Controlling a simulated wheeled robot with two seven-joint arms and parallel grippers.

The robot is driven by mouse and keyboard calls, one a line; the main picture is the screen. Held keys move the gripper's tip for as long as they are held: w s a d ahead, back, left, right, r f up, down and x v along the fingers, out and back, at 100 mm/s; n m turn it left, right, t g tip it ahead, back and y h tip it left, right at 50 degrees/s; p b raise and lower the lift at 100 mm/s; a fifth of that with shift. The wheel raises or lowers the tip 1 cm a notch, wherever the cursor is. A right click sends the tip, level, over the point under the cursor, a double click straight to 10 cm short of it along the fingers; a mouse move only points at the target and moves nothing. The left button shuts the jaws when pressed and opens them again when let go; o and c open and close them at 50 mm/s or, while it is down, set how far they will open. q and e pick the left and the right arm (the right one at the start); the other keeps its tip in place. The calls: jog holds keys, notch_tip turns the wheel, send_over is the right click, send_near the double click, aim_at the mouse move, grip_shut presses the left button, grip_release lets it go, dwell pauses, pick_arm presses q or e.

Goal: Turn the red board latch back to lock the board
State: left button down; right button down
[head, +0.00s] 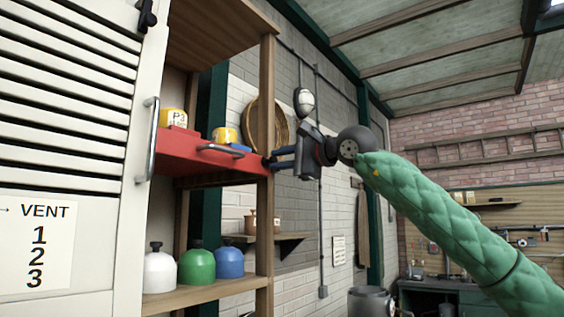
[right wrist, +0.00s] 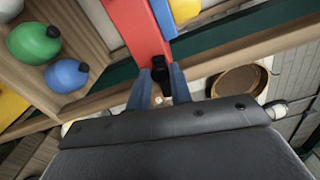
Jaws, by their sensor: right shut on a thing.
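The red board (head: 210,163) is a shelf in the wooden rack, with a metal handle along it. In the right wrist view the red board (right wrist: 138,35) ends at a small black latch (right wrist: 160,72) by the wooden post. My right gripper (head: 271,161) reaches in from the right at the board's end beside the post. In the right wrist view its blue fingers (right wrist: 159,85) are shut on the black latch, one on each side. The latch's exact angle is hard to tell. My left gripper is not in view.
Yellow containers (head: 172,117) stand on the red board. White, green (head: 196,266) and blue flasks stand on the wooden shelf below. A white louvred door (head: 70,130) with a VENT sign stands at the left. A wicker basket (head: 268,122) hangs behind the post.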

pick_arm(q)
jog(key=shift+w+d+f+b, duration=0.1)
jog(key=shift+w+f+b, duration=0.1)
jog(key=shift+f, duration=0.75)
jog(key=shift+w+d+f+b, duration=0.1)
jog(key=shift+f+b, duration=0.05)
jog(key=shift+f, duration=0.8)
pick_arm(e)
jog(key=shift+f+n, duration=0.5)
jog(key=shift+n, duration=0.6)
jog(key=c, duration=1.3)
grip_release()
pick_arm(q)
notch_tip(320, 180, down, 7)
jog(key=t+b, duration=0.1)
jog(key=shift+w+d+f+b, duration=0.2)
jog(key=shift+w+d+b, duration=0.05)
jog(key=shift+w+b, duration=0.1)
pick_arm(e)
jog(key=shift+v, duration=3.95)
